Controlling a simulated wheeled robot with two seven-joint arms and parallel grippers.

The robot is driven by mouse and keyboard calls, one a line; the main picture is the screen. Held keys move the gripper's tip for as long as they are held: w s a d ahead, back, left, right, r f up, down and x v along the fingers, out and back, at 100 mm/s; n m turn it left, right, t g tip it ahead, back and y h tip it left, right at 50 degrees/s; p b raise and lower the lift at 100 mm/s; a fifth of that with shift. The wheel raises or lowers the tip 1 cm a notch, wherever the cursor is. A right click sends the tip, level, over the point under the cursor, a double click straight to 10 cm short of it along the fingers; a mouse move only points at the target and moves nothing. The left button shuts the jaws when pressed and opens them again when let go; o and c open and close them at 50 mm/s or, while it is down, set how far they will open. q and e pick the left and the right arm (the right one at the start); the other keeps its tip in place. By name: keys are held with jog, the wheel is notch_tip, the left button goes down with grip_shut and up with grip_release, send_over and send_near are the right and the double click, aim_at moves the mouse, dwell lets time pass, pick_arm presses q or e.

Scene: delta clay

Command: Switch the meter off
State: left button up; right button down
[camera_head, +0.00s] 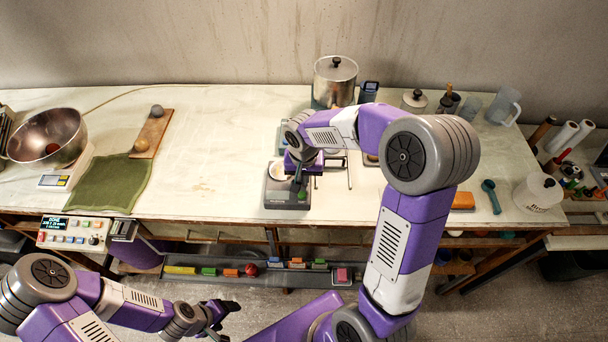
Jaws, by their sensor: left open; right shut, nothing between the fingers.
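A dark grey-green device (287,201) with a round white dish on top stands near the front edge of the table; it looks like the meter, but I cannot read its label or see whether it is on. My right gripper (300,186) is over the right part of this device, shut and empty. I cannot tell whether its fingertips touch the device. The gripper and wrist hide part of the device and what lies behind it. My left gripper (225,318) is open and empty, low in front of the table, far from the device.
A control panel (74,232) with a lit display hangs at the table's front left. A steel bowl (48,135) on a scale, a green cloth (108,184) and a wooden board (151,134) lie left. A lidded pot (335,82) stands behind my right arm. The table's centre left is clear.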

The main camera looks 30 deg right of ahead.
jog(key=shift+s+a+f, duration=0.1)
jog(key=shift+s+f, duration=0.2)
jog(key=shift+f, duration=0.25)
jog(key=shift+w+d+r, duration=0.15)
jog(key=shift+w+d, duration=0.15)
jog(key=shift+w, duration=0.05)
jog(key=shift+w+r+p, duration=0.1)
jog(key=shift+r+p, duration=0.4)
jog(key=shift+p, duration=0.15)
jog(key=r+p, duration=0.2)
jog(key=r, duration=0.1)
jog(key=r+p, duration=0.1)
jog(key=r, duration=0.1)
jog(key=shift+a, duration=0.25)
notch_tip(320, 180, up, 9)
jog(key=s, duration=0.1)
jog(key=shift+a+f+p, duration=0.15)
jog(key=shift+a+p, duration=0.1)
jog(key=shift+p, duration=0.2)
jog(key=shift+s, duration=0.1)
